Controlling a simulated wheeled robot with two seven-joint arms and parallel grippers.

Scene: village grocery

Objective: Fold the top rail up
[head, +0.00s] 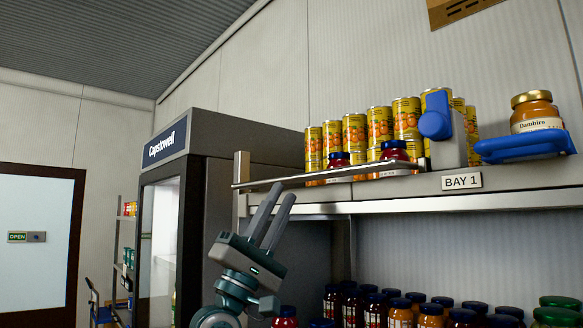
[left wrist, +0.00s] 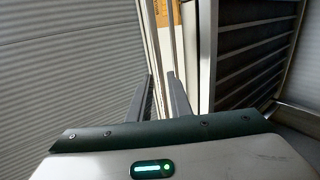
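The top rail (head: 330,176) is a thin metal bar along the front of the upper shelf, running from an upright post on the left towards a grey block with a blue knob (head: 436,122). My left gripper (head: 284,190) points upward just below the rail's left part, its fingertips overlapping the rail's line in the head view. Its two fingers are apart, with nothing clearly held between them. In the left wrist view, the fingers (left wrist: 160,78) flank a narrow gap with pale strips beyond. I cannot tell whether they touch the rail. My right gripper is out of view.
Yellow cans (head: 354,135) and two dark-red jars stand behind the rail. Several jars fill the lower shelf. A tall cabinet (head: 203,140) stands left of the shelf.

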